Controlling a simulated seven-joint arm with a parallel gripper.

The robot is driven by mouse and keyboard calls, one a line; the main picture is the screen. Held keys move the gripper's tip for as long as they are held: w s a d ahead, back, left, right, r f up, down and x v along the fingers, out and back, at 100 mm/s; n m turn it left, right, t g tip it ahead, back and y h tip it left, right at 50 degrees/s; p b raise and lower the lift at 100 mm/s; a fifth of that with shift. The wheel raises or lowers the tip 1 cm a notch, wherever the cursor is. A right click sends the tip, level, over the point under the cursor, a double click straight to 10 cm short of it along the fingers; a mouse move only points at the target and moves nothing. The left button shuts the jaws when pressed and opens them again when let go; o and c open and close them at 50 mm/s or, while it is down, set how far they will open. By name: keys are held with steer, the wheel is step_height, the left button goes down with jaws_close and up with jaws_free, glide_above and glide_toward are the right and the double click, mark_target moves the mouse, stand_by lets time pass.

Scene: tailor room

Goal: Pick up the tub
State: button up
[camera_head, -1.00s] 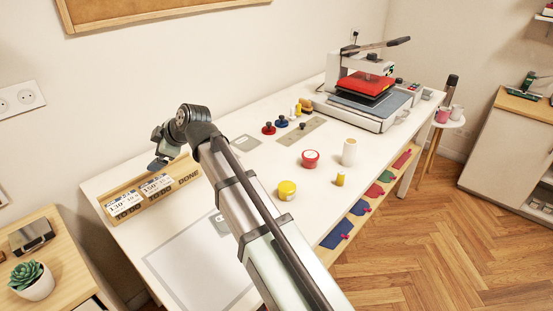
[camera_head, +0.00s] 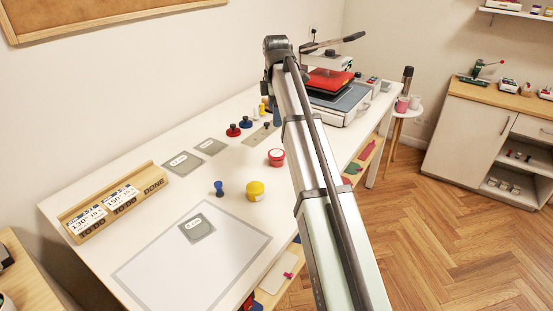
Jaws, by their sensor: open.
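Two tubs stand upright on the white table. One is a red tub (camera_head: 276,157) with a pale label on its lid, left of my arm. The other is a yellow tub (camera_head: 255,191), nearer the front of the table. My gripper (camera_head: 268,88) is at the far end of my arm, toward the back of the table and beyond both tubs. It is small in the picture and partly hidden by my arm. It is open and touches neither tub.
A heat press (camera_head: 350,97) stands at the table's far end. A wooden card rack (camera_head: 115,202) is at left. Grey plates (camera_head: 197,228) lie flat. My arm covers the table's right middle.

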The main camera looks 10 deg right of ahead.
mark_target(276, 153)
steer(key=f, duration=1.2)
steer(key=w+f, duration=0.1)
steer(key=f, duration=0.5)
steer(key=shift+d+f, duration=0.35)
steer(key=c, duration=1.1)
